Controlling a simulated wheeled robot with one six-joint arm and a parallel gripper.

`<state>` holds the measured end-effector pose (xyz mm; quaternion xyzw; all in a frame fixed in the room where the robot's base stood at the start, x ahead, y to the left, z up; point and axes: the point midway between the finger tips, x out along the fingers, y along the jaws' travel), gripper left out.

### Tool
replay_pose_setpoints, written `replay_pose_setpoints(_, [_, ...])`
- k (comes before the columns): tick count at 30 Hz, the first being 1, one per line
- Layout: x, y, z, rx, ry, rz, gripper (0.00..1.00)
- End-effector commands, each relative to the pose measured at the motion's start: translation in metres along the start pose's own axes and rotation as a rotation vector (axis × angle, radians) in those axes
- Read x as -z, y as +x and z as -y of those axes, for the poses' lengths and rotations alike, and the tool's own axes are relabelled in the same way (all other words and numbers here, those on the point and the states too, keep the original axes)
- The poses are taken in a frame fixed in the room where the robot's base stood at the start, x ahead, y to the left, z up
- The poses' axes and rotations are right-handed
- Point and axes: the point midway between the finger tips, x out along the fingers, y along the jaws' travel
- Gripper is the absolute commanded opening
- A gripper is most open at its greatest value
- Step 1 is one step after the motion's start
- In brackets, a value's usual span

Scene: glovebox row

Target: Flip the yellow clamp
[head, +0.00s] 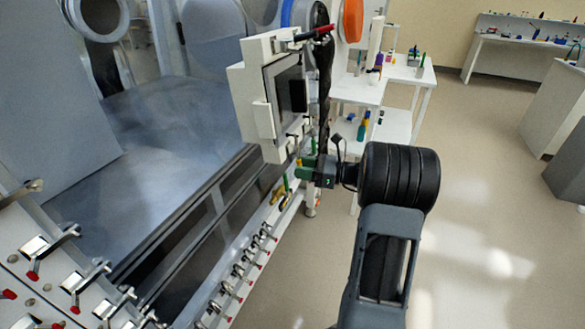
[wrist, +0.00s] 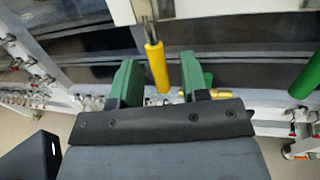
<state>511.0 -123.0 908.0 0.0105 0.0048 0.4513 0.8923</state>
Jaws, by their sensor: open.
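The yellow clamp shows in the wrist view as a yellow handle (wrist: 157,68) with a thin metal end at its top, below a pale panel. My gripper (wrist: 159,78) has two green fingers, spread apart. The yellow handle appears in the gap between them, slightly nearer the left finger, with clear space on both sides. Its lower end is close to the dark gripper body's edge; I cannot tell its depth relative to the fingertips. In the head view my gripper (head: 304,169) is at the front rail below the white control box, and the clamp is mostly hidden there.
A green handle (wrist: 306,76) stands to the right in the wrist view. The white control box (head: 262,100) hangs just above my gripper. Several red-tipped toggle clamps (head: 238,275) line the lower rail. A white shelf table (head: 360,92) stands behind; the floor at right is open.

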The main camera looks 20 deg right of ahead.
Motion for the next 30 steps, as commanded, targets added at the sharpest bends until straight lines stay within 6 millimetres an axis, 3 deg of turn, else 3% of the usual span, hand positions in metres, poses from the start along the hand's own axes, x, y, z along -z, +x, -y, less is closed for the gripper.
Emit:
replay_pose_setpoints(3, [0.001, 0.016, -0.001, -0.003, 0.000, -0.001, 0.41])
replay_pose_setpoints(9, [0.000, 0.029, -0.001, -0.002, 0.000, -0.001, 0.41])
replay_pose_setpoints(20, [0.000, 0.032, 0.000, -0.001, 0.000, -0.001, 0.41])
replay_pose_setpoints(30, [0.000, 0.032, 0.000, -0.001, 0.000, -0.001, 0.10])
